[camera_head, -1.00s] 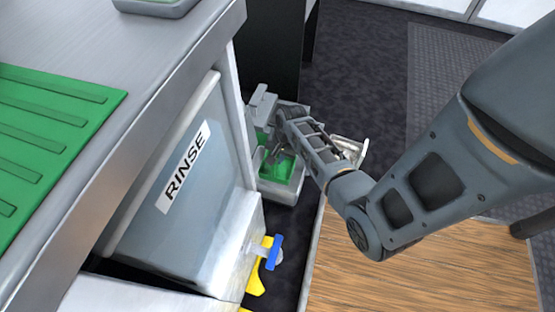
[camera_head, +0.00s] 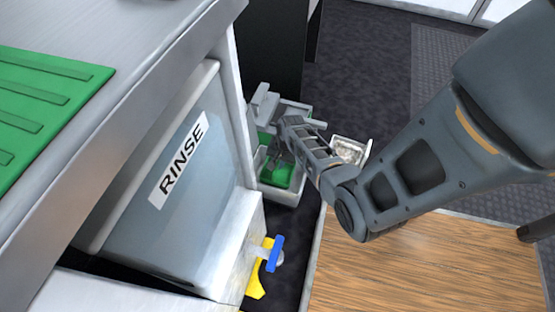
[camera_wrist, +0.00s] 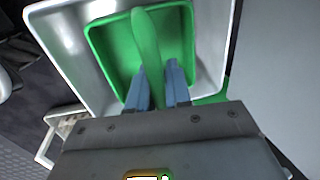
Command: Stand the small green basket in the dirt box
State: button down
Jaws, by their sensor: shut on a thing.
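The small green basket (camera_wrist: 112,45) shows in the wrist view with its green handle (camera_wrist: 147,40) standing up between my fingers. My gripper (camera_wrist: 157,80) is shut on that handle. The basket lies within the outline of a light grey box (camera_wrist: 68,50), which I take for the dirt box. In the head view the basket (camera_head: 273,177) sits inside the grey box (camera_head: 290,192), with my gripper (camera_head: 278,158) above it. I cannot tell whether the basket's bottom touches the box floor.
The grey RINSE tank (camera_head: 170,215) and its counter fill the left. A blue and yellow tap (camera_head: 272,255) is below the box. A small tray with pale contents (camera_head: 347,150) is right of my gripper.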

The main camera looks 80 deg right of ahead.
aim_at(278, 172)
jog(key=shift+f+b, duration=2.65)
jog(key=shift+f, duration=0.1)
jog(key=shift+p, duration=0.35)
jog(key=shift+f+b, duration=0.5)
jog(key=shift+f, duration=0.1)
jog(key=c, duration=1.3)
grip_release()
jog(key=shift+c, duration=0.2)
notch_tip(278, 172, up, 11)
jog(key=s+p, duration=0.2)
jog(key=p, duration=0.9)
jog(key=shift+s+a+f, duration=0.1)
